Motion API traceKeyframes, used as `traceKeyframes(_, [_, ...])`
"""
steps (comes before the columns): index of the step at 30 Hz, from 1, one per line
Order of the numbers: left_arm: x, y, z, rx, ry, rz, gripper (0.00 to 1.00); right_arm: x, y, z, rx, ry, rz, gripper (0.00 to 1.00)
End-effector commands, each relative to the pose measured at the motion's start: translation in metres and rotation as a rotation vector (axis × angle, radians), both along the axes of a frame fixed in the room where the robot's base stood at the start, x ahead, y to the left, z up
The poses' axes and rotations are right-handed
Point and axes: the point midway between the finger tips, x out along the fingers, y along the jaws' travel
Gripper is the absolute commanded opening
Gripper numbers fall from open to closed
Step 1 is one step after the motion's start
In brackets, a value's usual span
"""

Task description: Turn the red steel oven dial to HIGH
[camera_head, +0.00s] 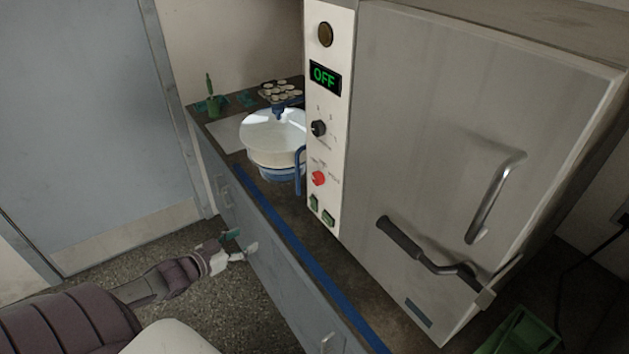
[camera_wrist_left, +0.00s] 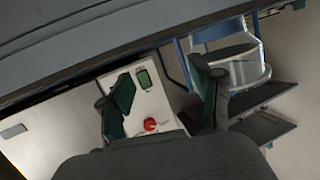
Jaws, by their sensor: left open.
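The red dial (camera_head: 318,178) sits on the white control panel (camera_head: 328,90) of the steel oven (camera_head: 455,150), below a black knob (camera_head: 318,128). The panel's display (camera_head: 324,76) reads OFF. The dial's markings are too small to read. In the left wrist view the red dial (camera_wrist_left: 151,125) shows between the spread fingers of my left gripper (camera_wrist_left: 165,105). In the head view my left gripper (camera_head: 236,246) is open and empty, low in front of the counter, left of and below the dial and well apart from it. My right gripper is not in view.
A white and blue sieve shaker (camera_head: 275,140) stands on the counter left of the panel. Green rocker switches (camera_head: 321,210) sit below the dial. The oven door's handle (camera_head: 430,255) sticks out to the right. The counter's blue front edge (camera_head: 300,250) lies between my gripper and the panel.

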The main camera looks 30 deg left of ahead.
Motion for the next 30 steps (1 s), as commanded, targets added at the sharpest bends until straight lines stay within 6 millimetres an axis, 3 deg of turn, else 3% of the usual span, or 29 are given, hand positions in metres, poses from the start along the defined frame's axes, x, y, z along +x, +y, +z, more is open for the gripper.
traceKeyframes(1, [0.016, -0.012, 0.041, -0.022, -0.071, -0.071, 0.64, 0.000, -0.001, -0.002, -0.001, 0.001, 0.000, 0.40])
traceKeyframes(3, [0.029, -0.030, 0.086, -0.066, -0.148, -0.150, 0.64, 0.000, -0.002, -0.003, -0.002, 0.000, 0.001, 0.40])
traceKeyframes(6, [0.038, -0.052, 0.128, -0.112, -0.214, -0.233, 0.64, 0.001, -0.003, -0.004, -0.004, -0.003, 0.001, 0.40])
traceKeyframes(9, [0.042, -0.065, 0.148, -0.141, -0.244, -0.276, 0.64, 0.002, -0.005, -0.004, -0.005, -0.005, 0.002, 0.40])
traceKeyframes(17, [0.062, -0.075, 0.154, -0.146, -0.257, -0.285, 0.64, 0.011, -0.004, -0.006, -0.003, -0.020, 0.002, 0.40])
traceKeyframes(30, [0.120, -0.099, 0.155, -0.145, -0.256, -0.283, 0.64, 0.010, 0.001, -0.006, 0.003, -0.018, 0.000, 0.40])
